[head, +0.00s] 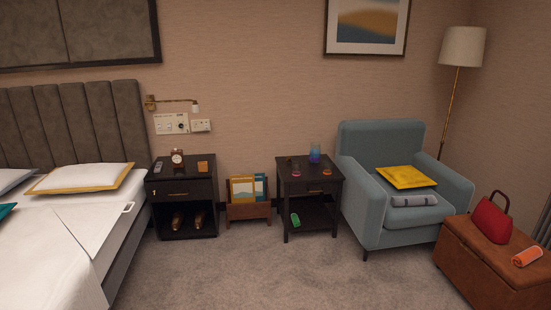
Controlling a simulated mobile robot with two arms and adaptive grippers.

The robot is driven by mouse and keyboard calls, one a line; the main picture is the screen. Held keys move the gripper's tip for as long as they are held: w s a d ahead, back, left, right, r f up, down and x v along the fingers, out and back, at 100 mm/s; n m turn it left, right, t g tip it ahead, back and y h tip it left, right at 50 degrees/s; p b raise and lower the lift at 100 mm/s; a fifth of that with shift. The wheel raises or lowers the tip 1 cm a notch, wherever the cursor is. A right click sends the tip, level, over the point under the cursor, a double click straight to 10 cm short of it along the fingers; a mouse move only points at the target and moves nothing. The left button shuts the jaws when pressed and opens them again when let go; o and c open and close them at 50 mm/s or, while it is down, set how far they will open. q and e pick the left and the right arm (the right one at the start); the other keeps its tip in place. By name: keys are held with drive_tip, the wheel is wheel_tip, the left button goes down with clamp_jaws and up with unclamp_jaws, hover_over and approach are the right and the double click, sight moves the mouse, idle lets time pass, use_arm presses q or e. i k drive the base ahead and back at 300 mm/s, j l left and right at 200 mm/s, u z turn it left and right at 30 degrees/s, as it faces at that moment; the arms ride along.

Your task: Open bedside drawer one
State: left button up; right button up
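A black bedside table (206,213) stands right of the bed in the head view. Its upper drawer (167,188) has a gold bar handle (178,194) and looks shut. Below the drawer is an open shelf with a pair of brown shoes (199,218). A small clock (177,156) stands on its top. A second dark side table (296,184) with a small-handled drawer stands farther right; that drawer also looks shut. Which one is drawer one is not marked. Neither of my grippers shows in the view.
The bed (60,235) borders the bedside table on the left. A wooden magazine box (249,213) stands between the two tables. A blue armchair (388,228) and a brown leather chest (480,262) stand to the right. The carpet (250,270) in front is clear.

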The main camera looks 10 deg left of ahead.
sight(185, 188)
drive_tip(key=i+j+u, duration=0.1)
drive_tip(key=i+u, duration=0.35)
drive_tip(key=i, duration=0.5)
drive_tip(key=i+l+u, duration=0.2)
drive_tip(key=i+u, duration=0.3)
drive_tip(key=i, duration=0.4)
